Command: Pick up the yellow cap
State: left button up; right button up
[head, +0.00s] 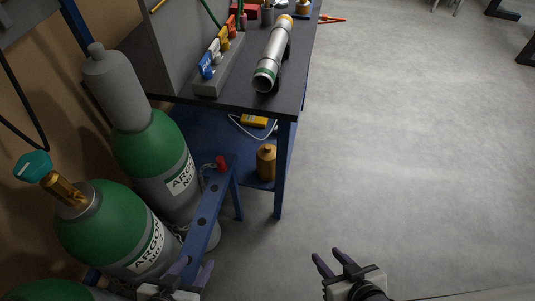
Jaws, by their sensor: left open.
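The yellow cap (266,163), a mustard-coloured cylinder with a narrower top, stands upright on the blue lower shelf (197,121) of the workbench, close to a front leg. Nothing is holding it. My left gripper (192,268) is at the bottom edge, open and empty, below and left of the cap in the picture, near the blue rail. My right gripper (330,257) is at the bottom right of centre, its fingers apart with nothing between them, over the floor. Both grippers are well apart from the cap.
Green argon cylinders (100,225) stand at left, one with a grey cap (113,85), one with a teal-handled valve (34,166). A blue rail (205,215) with a red piece (221,163) lies between them and the floor. The dark bench top (245,97) overhangs the shelf.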

aim_at(266, 155)
jog(key=u, duration=1)
jog(key=k, duration=1.05)
jog(key=u, duration=0.15)
jog(key=i, duration=0.6)
jog(key=z, duration=0.7)
jog(key=i, duration=0.4)
jog(key=z, duration=1.65)
jog(key=i, duration=3)
